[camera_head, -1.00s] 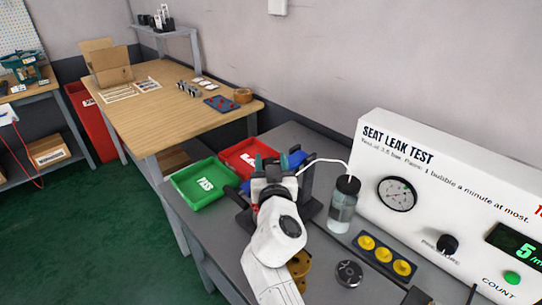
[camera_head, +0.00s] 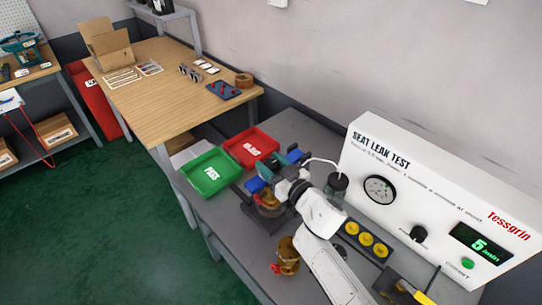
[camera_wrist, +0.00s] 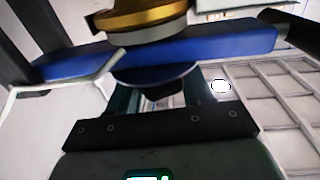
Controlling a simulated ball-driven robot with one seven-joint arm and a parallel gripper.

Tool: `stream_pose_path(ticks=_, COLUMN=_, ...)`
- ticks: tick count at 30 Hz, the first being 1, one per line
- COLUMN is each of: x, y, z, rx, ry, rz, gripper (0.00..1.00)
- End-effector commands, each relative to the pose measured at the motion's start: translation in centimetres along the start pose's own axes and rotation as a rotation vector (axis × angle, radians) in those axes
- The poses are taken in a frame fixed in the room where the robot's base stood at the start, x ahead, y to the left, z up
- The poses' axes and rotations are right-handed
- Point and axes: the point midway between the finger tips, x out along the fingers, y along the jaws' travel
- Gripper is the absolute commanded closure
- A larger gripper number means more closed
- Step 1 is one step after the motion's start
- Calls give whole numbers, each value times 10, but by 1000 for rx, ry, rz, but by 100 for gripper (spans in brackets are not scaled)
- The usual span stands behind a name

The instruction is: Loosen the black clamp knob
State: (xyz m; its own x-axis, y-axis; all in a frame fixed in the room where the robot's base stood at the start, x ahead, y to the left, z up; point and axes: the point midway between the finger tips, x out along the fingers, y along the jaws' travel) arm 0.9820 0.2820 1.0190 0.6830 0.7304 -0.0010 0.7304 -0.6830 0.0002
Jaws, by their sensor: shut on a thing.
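In the wrist view, my gripper (camera_wrist: 160,94) has its two dark teal fingers around the underside of a round black knob (camera_wrist: 153,76), shut on it. The knob sits against a blue clamp bar (camera_wrist: 225,47). A gold valve part (camera_wrist: 140,17) is on the far side of the bar. In the head view, my gripper (camera_head: 281,175) is at the clamp fixture (camera_head: 254,213) on the grey bench, where a brass valve (camera_head: 267,203) is seated. My wrist hides the knob there. The knob's turn angle cannot be told.
A green PASS tray (camera_head: 205,190) and a red tray (camera_head: 263,137) stand left of and behind the fixture. A bottle (camera_head: 337,183), yellow caps (camera_head: 366,239) and the white leak tester (camera_head: 410,185) are to the right. Another brass valve (camera_head: 287,250) stands in front.

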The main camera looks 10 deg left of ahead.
Motion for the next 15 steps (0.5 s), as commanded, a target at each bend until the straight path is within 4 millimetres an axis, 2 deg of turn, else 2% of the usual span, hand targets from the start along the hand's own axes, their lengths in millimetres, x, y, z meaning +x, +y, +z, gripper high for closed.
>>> stream_pose_path(ticks=15, x=0, y=2, z=8, rx=-5, ry=-1, rz=-390, gripper=81)
